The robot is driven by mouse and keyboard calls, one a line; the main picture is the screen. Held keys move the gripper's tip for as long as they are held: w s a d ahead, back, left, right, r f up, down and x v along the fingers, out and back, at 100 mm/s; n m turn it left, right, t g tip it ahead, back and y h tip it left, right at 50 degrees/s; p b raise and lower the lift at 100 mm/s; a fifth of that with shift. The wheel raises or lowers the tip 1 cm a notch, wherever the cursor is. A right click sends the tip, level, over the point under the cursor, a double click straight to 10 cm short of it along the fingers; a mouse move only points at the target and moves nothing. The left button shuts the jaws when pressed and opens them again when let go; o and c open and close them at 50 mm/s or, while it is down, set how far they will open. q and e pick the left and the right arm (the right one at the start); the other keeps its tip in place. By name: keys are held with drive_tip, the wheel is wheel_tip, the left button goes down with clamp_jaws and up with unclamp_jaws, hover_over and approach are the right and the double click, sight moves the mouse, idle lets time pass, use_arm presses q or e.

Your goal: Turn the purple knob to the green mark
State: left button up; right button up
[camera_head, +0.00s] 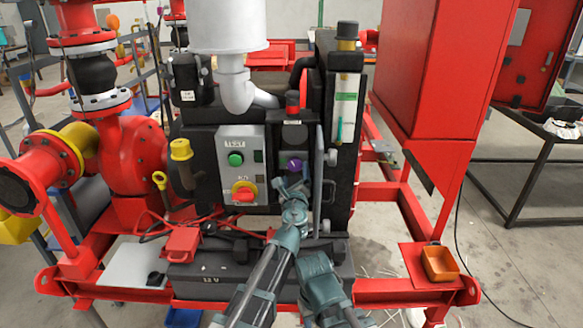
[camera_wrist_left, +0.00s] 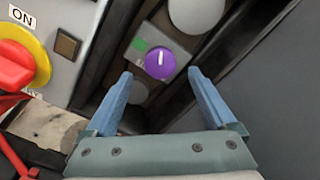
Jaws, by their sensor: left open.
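The purple knob (camera_wrist_left: 160,60) is round with a white pointer line, and sits on a small grey plate. Its pointer points about straight up in the left wrist view. The green mark (camera_wrist_left: 140,44) is on the plate, to the upper left of the knob. In the head view the purple knob (camera_head: 295,165) shows small on the dark panel, just above my left gripper (camera_head: 291,184). My left gripper (camera_wrist_left: 160,74) is open in the wrist view, its blue fingers spread left and right below the knob, apart from it.
A grey box with a green button (camera_head: 235,159) and a red switch (camera_head: 244,192) on yellow stands left of the knob. A grey upright panel (camera_head: 318,170) stands close on the right. A red cabinet (camera_head: 440,70) and an orange bin (camera_head: 439,263) are farther right.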

sight(295, 166)
use_arm(q)
drive_tip(key=w, duration=0.4)
drive_tip(key=shift+w, duration=0.1)
use_arm(e)
drive_tip(key=shift+w+a, duration=0.35)
drive_tip(key=shift+w, duration=0.1)
use_arm(q)
drive_tip(key=c, duration=1.4)
drive_tip(key=shift+o, duration=0.2)
drive_tip(key=shift+n, duration=0.3)
drive_tip(key=n, duration=0.5)
drive_tip(key=shift+n, duration=0.3)
drive_tip(key=n, duration=0.5)
drive_tip(key=shift+r, duration=0.1)
drive_tip(key=shift+n, duration=0.3)
